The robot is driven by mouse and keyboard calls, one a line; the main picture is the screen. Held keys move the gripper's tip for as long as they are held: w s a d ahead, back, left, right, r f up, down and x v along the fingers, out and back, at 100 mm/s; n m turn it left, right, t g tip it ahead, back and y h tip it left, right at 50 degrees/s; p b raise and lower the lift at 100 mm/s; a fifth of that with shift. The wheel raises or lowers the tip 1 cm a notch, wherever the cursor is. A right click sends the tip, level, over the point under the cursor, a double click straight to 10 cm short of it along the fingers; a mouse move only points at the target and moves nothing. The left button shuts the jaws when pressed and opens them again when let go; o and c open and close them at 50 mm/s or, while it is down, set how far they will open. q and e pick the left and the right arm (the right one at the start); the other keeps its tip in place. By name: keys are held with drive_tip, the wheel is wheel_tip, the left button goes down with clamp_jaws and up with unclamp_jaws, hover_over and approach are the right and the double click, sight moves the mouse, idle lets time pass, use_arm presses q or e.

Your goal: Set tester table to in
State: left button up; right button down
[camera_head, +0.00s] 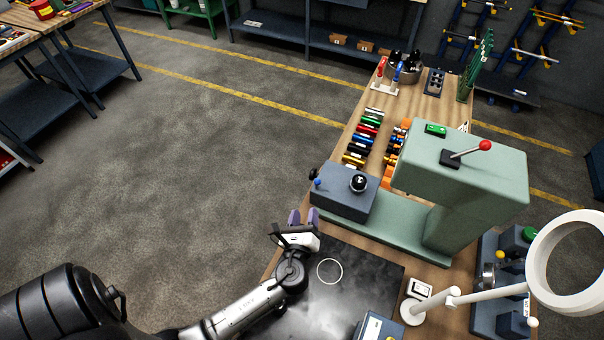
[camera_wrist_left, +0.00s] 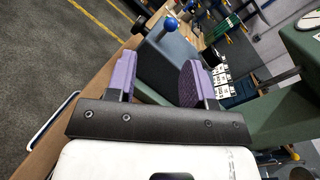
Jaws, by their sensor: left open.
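The tester (camera_head: 480,180) is a pale green machine with a red-knobbed lever on top, on the wooden bench. A blue-grey block (camera_head: 341,200), which looks like its table, sits on the left end of its base. A blue ball knob (camera_head: 318,182) is on the block's left side; it also shows in the left wrist view (camera_wrist_left: 171,24). A black round knob (camera_head: 358,183) is on top. My left gripper (camera_head: 303,217) is open and empty, its purple fingers pointing at the block's near left corner. In the left wrist view the gripper (camera_wrist_left: 158,76) has the knob beyond its fingers.
A black mat (camera_head: 345,290) with a white ring covers the near bench. A white ring lamp (camera_head: 570,262) stands at the right. Coloured handled tools (camera_head: 367,130) lie behind the block. Open floor is left of the bench.

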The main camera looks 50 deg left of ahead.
sight(365, 186)
use_arm(q)
drive_tip(key=w+a+m, duration=0.1)
drive_tip(key=w+a, duration=0.1)
drive_tip(key=w, duration=0.2)
drive_tip(key=w+a+m+p, duration=0.1)
drive_tip(key=w+a, duration=0.1)
drive_tip(key=w, duration=0.2)
drive_tip(key=w+a+m, duration=0.2)
drive_tip(key=w, duration=0.2)
drive_tip(key=shift+w+a+r+t+h, duration=0.15)
drive_tip(key=shift+a+t+h, duration=0.1)
drive_tip(key=shift+t+h, duration=0.15)
use_arm(e)
drive_tip(key=shift+s+r, duration=0.2)
drive_tip(key=shift+r, duration=0.3)
use_arm(q)
drive_tip(key=shift+c, duration=0.5)
clamp_jaws()
